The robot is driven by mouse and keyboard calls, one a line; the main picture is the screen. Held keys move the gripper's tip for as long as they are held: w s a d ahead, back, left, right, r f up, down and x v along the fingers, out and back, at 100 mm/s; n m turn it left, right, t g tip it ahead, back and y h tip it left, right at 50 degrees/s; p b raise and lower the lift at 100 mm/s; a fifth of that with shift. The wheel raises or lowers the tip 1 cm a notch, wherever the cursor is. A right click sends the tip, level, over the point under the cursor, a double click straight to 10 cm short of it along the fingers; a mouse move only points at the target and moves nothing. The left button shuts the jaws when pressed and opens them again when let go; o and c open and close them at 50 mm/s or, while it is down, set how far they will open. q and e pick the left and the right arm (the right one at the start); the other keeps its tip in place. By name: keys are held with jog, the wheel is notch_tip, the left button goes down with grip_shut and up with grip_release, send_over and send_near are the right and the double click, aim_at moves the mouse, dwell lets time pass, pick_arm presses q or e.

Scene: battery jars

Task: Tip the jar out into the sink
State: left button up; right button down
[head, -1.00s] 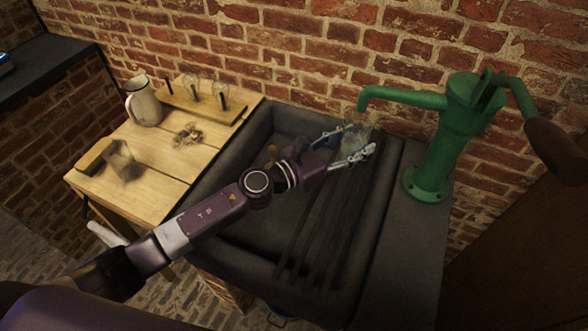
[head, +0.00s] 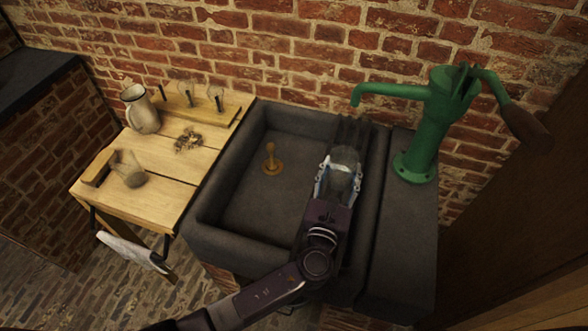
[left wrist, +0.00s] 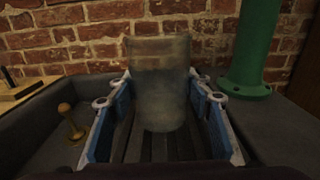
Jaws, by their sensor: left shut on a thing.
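A cloudy glass jar (head: 345,178) is between the blue-padded fingers of my left gripper (head: 341,168), which is shut on it. The jar stands about upright over the dark slats on the right side of the dark stone sink (head: 235,205). In the left wrist view the jar (left wrist: 162,85) is hazy grey, and its contents cannot be made out clearly. The fingers of my left gripper (left wrist: 160,115) flank its lower part. Whether its base touches the slats is hard to tell. My right gripper is not in view.
A wooden-handled plug (head: 271,160) stands on the sink floor. A green hand pump (head: 428,130) stands at the right, its spout toward the sink. The wooden table (head: 165,205) at left holds another glass jar (head: 130,172), a pitcher (head: 142,112) and a dark pile (head: 188,140).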

pick_arm(q)
jog(key=shift+a, duration=0.1)
jog(key=shift+w+a+f+n+g, duration=0.3)
jog(key=shift+n, duration=0.7)
jog(key=shift+w+a+r+n+p, duration=0.1)
jog(key=shift+a+r+n+p, duration=0.1)
jog(key=shift+r+n+p, duration=0.25)
jog(key=shift+w+a+r+n+g+p, duration=0.1)
jog(key=shift+a+n+g+p, duration=0.1)
jog(key=shift+n+g+p, duration=0.2)
jog(key=shift+w+a+f+n+b, duration=0.1)
jog(key=shift+a+f+n+b, duration=0.1)
jog(key=shift+f+n+b, duration=0.15)
jog(key=shift+w+a+f+n, duration=0.1)
jog(key=shift+n, duration=0.2)
jog(key=shift+w+a+r+n+g+h+p, duration=0.15)
jog(key=shift+a+n+g+h+p, duration=0.2)
jog(key=shift+n, duration=0.7)
jog(key=shift+w+a+n+g+h+p, duration=0.15)
jog(key=shift+n+g+p, duration=0.3)
jog(key=shift+n, duration=0.65)
jog(key=shift+w+a+r+n+g+h+p, duration=0.1)
jog(key=shift+w+n+g+h+p, duration=0.2)
jog(key=shift+n, duration=0.75)
